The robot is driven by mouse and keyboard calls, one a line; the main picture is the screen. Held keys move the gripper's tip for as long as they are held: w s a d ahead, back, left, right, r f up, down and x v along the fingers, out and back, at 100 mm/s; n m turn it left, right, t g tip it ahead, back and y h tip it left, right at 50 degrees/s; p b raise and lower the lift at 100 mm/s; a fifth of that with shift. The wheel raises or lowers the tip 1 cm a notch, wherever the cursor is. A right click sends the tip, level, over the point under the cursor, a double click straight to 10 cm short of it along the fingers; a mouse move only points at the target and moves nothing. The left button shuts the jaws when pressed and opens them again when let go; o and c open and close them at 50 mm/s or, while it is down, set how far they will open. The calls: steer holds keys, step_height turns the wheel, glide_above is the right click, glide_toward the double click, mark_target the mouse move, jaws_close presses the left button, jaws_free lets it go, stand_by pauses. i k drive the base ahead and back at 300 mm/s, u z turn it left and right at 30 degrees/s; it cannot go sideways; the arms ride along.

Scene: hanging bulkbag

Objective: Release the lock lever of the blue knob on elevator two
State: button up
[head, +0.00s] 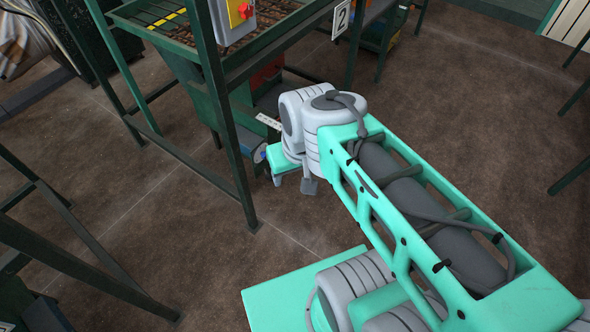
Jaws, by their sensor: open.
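A small blue knob (259,155) shows low under the green steel frame, just left of the end of my arm. A white plate with a "2" (342,18) hangs on the frame's right side. My gripper (274,172) is at the lower end of the arm, close to the right of the knob; I cannot tell whether they touch. It is open, though its fingers are small and partly hidden by the wrist. The lock lever cannot be made out. A pale marked strip (268,121) sits above the knob.
A green post (226,130) stands left of the knob. A grey control box with a red button on yellow (242,12) is mounted above. A low rail (185,155) runs left of the post. Open brown floor (470,120) lies to the right.

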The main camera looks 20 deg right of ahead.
mark_target(267, 176)
steer(key=u, duration=0.45)
steer(key=i, duration=0.8)
steer(key=u, duration=0.8)
steer(key=i, duration=0.55)
steer(key=u, duration=0.15)
